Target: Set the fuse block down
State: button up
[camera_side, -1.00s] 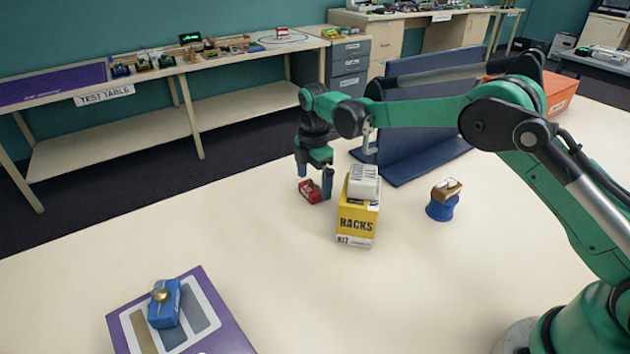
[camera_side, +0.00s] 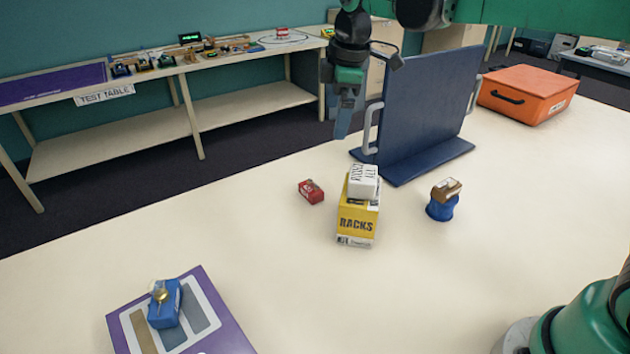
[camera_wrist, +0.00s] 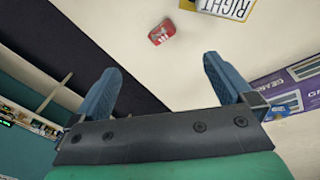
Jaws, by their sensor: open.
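A small red block with a white marking, which I take to be the fuse block (camera_side: 311,192), lies on the cream table left of the yellow RACKS box (camera_side: 358,217). A narrow gap separates them. The block also shows in the wrist view (camera_wrist: 161,33), beyond my fingertips and touching neither. My gripper (camera_side: 345,118) is raised well above the table, at the left end of the blue panel. In the wrist view its two blue fingers (camera_wrist: 163,67) stand wide apart with nothing between them.
A white box (camera_side: 363,181) sits on the RACKS box. A blue upright panel (camera_side: 425,110) on a base stands behind. A blue stand (camera_side: 441,208) bears a brown piece. A blue block (camera_side: 165,304) lies on a purple board (camera_side: 222,336). An orange case (camera_side: 528,92) is at back right.

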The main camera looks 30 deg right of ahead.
jog(key=s+m, duration=0.2)
jog(key=s+d+m+t, duration=0.1)
jog(key=s+m, duration=0.1)
jog(key=s, duration=0.1)
jog(key=s+r+m+t, duration=0.1)
jog(key=s, duration=0.1)
jog(key=shift+s+d+m, duration=0.15)
jog(key=shift+s+m, duration=0.25)
jog(key=s+f+m+t, duration=0.3)
jog(key=s+f+m, duration=0.2)
jog(key=s, duration=0.3)
jog(key=shift+d+m, duration=0.4)
jog(key=shift+m, duration=0.4)
